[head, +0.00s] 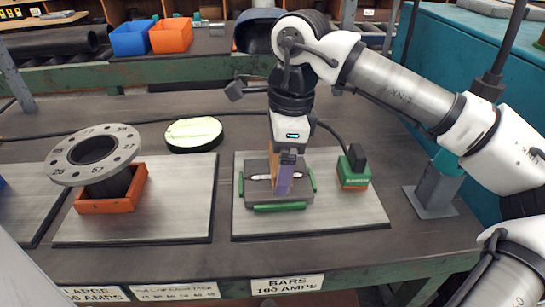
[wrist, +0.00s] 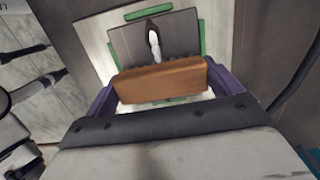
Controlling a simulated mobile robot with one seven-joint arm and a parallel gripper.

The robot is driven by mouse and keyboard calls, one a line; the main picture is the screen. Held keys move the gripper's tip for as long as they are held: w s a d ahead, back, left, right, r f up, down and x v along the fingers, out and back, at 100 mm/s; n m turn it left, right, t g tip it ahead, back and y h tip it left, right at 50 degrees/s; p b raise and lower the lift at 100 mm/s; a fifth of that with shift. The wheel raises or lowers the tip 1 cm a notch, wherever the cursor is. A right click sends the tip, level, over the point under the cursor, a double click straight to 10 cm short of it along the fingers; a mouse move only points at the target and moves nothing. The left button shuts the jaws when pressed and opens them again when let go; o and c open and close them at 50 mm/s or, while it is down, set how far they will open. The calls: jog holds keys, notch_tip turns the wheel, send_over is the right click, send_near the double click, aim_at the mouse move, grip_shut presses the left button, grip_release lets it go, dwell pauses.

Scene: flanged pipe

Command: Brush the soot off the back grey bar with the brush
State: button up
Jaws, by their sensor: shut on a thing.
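The back grey bar (head: 256,165) lies on the fixture, behind the front grey bar (head: 262,193). A whitish bead runs along the line between them. In the wrist view the back bar (wrist: 188,36) is on the right. Darkening shows near the bead, but I cannot tell how much is soot. My gripper (head: 285,178) points down over the bars' right half, its purple fingers shut on the brush. The brush's brown wooden block (wrist: 160,82) spans the fingers and hides part of the bars.
Green clamps (head: 278,207) edge the bars on a pale plate (head: 340,215). A green-and-orange block (head: 353,172) with a dark top stands to the right. A flanged pipe (head: 95,160) in an orange holder and a round pale-topped pad (head: 193,133) are to the left.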

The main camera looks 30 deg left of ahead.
jog(key=shift+w+d, duration=0.6)
jog(key=shift+d, duration=0.3)
jog(key=shift+w+d, duration=0.6)
jog(key=shift+d, duration=0.3)
jog(key=shift+r, duration=0.1)
notch_tip(320, 180, up, 7)
jog(key=p, duration=0.5)
